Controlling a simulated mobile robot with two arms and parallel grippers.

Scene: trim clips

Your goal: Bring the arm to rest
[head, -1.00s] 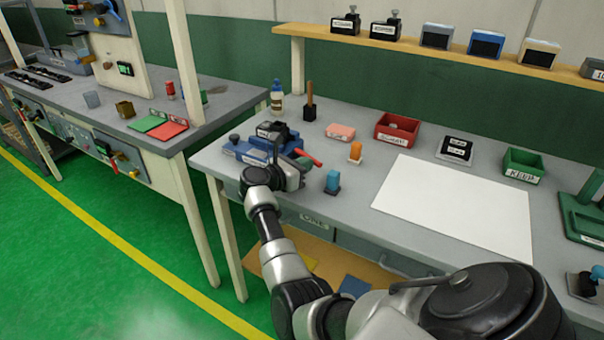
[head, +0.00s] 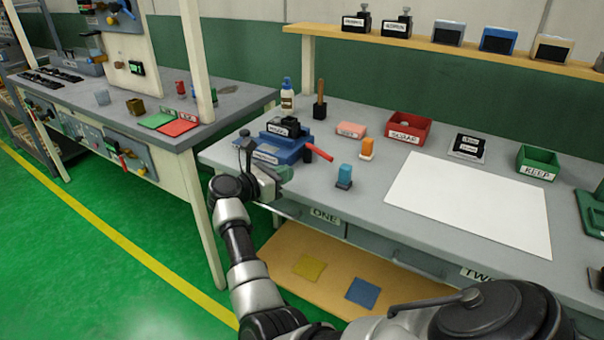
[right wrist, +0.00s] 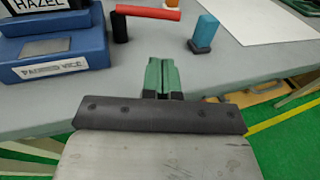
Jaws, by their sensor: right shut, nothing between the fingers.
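My right gripper (head: 283,173) is at the front left edge of the grey workbench (head: 345,215), just in front of a blue vice-like block (head: 284,148) with a red handle (head: 319,152). In the right wrist view its green fingertips (right wrist: 161,74) are together with nothing between them. They are apart from the blue block (right wrist: 54,50) and from the red handle (right wrist: 147,12). My left gripper is out of view.
A blue-topped stamp (head: 344,176), an orange-topped one (head: 367,148), a white sheet (head: 468,204), a red bin (head: 409,128) and a green KEEP bin (head: 538,163) are on the bench. Green floor (head: 90,270) lies clear at left.

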